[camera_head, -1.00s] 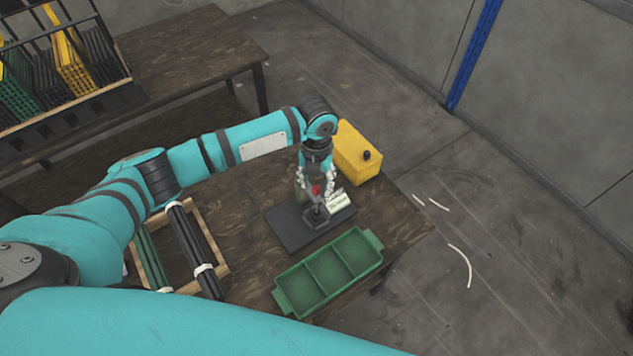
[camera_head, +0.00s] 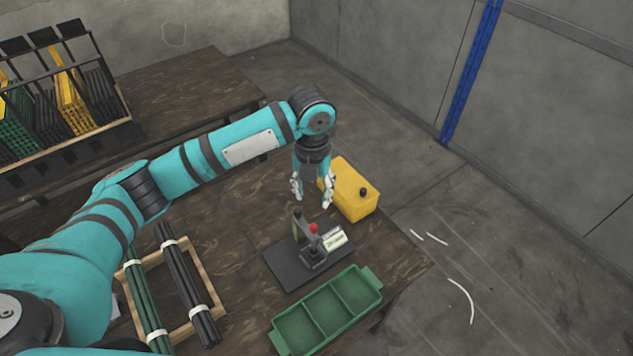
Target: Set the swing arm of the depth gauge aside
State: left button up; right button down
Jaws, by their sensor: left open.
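The depth gauge (camera_head: 315,256) stands on a dark base plate (camera_head: 284,270) on the wooden table. It has a dark body, a red knob (camera_head: 313,228) on top and a white label (camera_head: 335,237) on its right side. A short upright part shows at its left; I cannot tell for sure which part is the swing arm. My left gripper (camera_head: 312,202) points down with its fingers spread, empty, just behind and above the gauge, apart from it in the picture. My right gripper is out of view.
A green tray (camera_head: 372,281) with three compartments lies in front. A wooden frame (camera_head: 213,278) holding green and black rods lies left. A back table (camera_head: 190,92) carries a rack of parts.

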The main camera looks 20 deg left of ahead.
aim_at(298, 216)
jog(key=k+l, duration=0.2)
jog(key=k, duration=0.3)
jog(key=k+l, duration=0.2)
jog(key=k, duration=0.25)
jog(key=k+l, duration=0.25)
jog(key=k, duration=0.25)
